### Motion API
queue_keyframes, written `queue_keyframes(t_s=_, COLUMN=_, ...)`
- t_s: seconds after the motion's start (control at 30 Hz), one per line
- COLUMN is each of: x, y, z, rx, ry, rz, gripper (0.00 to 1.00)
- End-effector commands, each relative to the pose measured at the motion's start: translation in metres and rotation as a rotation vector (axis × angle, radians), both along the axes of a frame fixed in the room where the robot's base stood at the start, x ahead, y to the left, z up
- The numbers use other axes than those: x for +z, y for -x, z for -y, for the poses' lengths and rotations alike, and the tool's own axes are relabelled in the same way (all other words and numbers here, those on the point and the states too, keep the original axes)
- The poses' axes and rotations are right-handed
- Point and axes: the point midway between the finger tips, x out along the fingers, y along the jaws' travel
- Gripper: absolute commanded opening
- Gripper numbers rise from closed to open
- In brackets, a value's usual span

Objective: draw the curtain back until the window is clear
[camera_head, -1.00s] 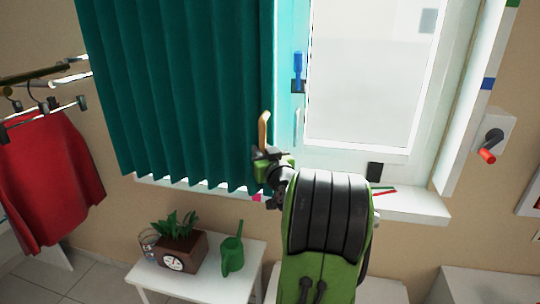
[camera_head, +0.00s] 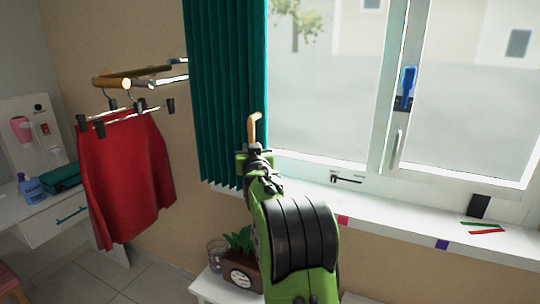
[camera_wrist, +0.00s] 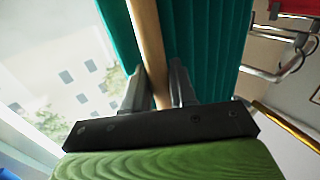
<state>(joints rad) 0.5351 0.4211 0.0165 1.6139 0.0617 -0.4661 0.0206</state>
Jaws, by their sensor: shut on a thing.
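The teal curtain (camera_head: 222,80) hangs in narrow, tight folds at the left side of the window (camera_head: 335,80). Most of the glass to its right is bare. A wooden curtain handle (camera_head: 254,128) stands at the curtain's right edge. My gripper (camera_head: 256,150) is at that edge, low on the curtain. In the wrist view my gripper (camera_wrist: 160,98) is shut on the wooden handle (camera_wrist: 148,40), with a finger on each side. The curtain (camera_wrist: 195,50) hangs behind it there. My arm hides part of the sill below.
A red skirt (camera_head: 122,175) hangs on a clip hanger left of the curtain, below a wall rail (camera_head: 140,75). The sill (camera_head: 385,220) holds a dark block (camera_head: 479,206) and coloured sticks. A plant pot (camera_head: 243,270) stands on a low white table beneath.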

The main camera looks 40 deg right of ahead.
Motion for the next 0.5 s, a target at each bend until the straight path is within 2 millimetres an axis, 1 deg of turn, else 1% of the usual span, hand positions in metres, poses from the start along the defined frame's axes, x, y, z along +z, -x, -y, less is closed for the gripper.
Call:
queue_keyframes(t_s=0.03, x=0.0, y=-0.009, z=-0.005, rx=0.006, ry=-0.002, rz=-0.001, gripper=0.0)
queue_keyframes(t_s=0.2, x=0.0, y=-0.026, z=-0.012, rx=0.004, ry=-0.003, rz=-0.001, gripper=0.0)
queue_keyframes(t_s=0.33, x=0.0, y=-0.032, z=-0.015, rx=0.003, ry=-0.002, rz=-0.002, gripper=0.0)
queue_keyframes(t_s=0.5, x=0.0, y=-0.034, z=-0.016, rx=0.005, ry=-0.003, rz=-0.001, gripper=0.0)
